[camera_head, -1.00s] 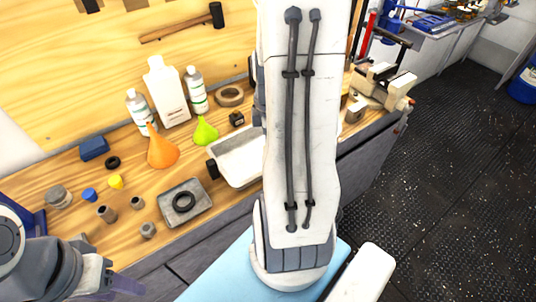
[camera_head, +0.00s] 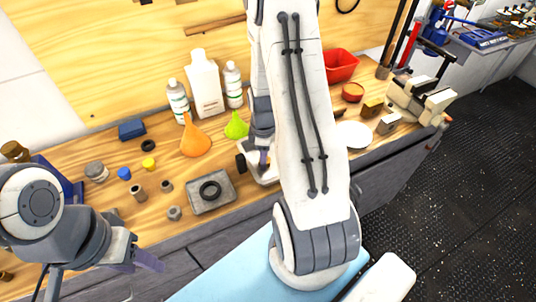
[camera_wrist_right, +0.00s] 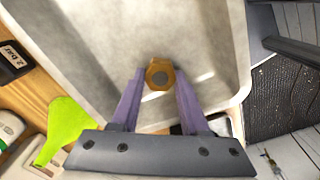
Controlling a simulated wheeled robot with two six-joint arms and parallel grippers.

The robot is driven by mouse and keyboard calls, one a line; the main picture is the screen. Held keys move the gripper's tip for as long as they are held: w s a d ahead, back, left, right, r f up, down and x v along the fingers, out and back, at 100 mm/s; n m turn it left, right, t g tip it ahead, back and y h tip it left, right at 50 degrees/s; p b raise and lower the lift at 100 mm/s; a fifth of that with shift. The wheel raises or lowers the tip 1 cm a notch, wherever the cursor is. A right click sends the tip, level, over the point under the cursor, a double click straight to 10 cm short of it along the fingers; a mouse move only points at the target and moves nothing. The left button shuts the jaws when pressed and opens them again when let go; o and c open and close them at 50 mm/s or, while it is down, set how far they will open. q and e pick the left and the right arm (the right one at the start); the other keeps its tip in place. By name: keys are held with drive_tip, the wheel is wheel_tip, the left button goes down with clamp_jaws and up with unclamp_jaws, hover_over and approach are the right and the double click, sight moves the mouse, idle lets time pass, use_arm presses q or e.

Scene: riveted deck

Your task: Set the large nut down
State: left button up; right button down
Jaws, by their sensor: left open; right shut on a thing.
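The large nut, a brass-coloured hex nut (camera_wrist_right: 160,73), shows in the right wrist view between the fingertips of my right gripper (camera_wrist_right: 158,80), which is shut on it. It is over the inside of a pale grey-white tray (camera_wrist_right: 75,35); I cannot tell whether it touches the tray floor. In the head view the right gripper (camera_head: 263,160) points down at the tray (camera_head: 252,170), which my right arm largely hides; the nut is not visible there. My left gripper (camera_head: 135,262) is open and empty, in front of the bench at lower left.
An orange funnel (camera_head: 194,140), a green funnel (camera_head: 236,126) and white bottles (camera_head: 206,85) stand behind. A vise (camera_head: 420,98) and red bin (camera_head: 341,66) are at right.

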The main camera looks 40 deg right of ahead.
drive_tip(key=shift+f, duration=0.35)
drive_tip(key=shift+f, duration=0.15)
drive_tip(key=shift+c, duration=2)
unclamp_jaws()
